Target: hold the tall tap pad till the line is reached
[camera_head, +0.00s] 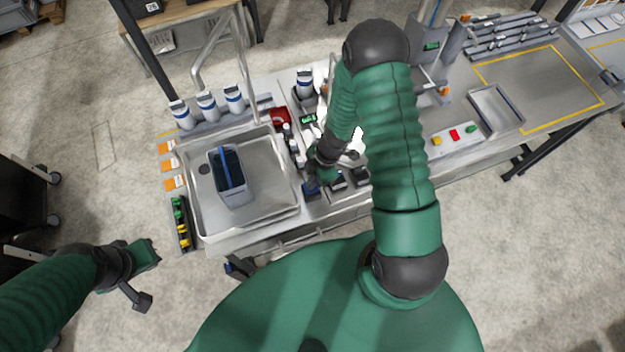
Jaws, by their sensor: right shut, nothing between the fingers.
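My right gripper (313,181) is shut and empty. It points down at the row of small dark pads at the bench's front edge, just over or touching the blue-topped left pad (311,192); I cannot tell which. More dark pads (337,182) sit to its right. A tall grey arched tap (207,47) rises behind the sink. A grey container (236,191) with a blue handle stands in the sink basin (266,205). Its fill line and any liquid cannot be made out. My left gripper (147,278) is open and empty, over the floor left of the bench.
White bottles with blue bands (207,106) stand behind the sink. Orange tags (170,164) and a dark strip of green and yellow pieces (181,224) line its left side. A red bowl (281,117) sits behind the pads. A button panel (455,138) and metal tray (496,110) are right.

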